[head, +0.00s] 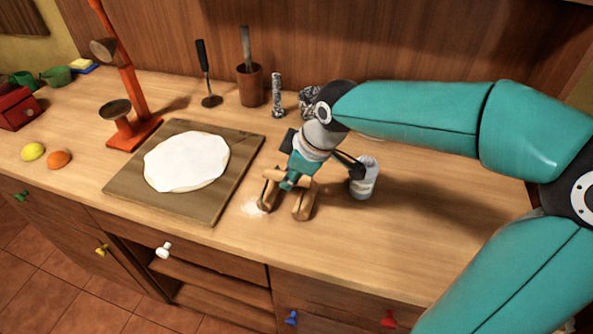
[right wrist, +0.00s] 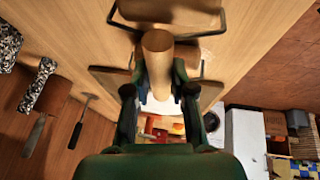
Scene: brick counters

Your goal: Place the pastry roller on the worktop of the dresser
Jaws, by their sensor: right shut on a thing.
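The pastry roller (head: 303,203) is a small light-wood tool with short cylinders. My right gripper (head: 288,182) is shut on it, over the front middle of the dresser's worktop (head: 400,230). The roller is at or just above the wood; I cannot tell whether it touches. In the right wrist view, the pastry roller's wooden cylinder (right wrist: 157,62) stands out between the fingers of my right gripper (right wrist: 160,98). The fingers hide part of the roller in the head view. My left gripper is not in view.
A board with white dough (head: 186,162) lies left of the roller. A whitish cup (head: 365,180) stands close at its right. Behind are a brown pot (head: 250,85) and a speckled grinder (head: 277,97). An orange stand (head: 131,130) is farther left. The front right worktop is clear.

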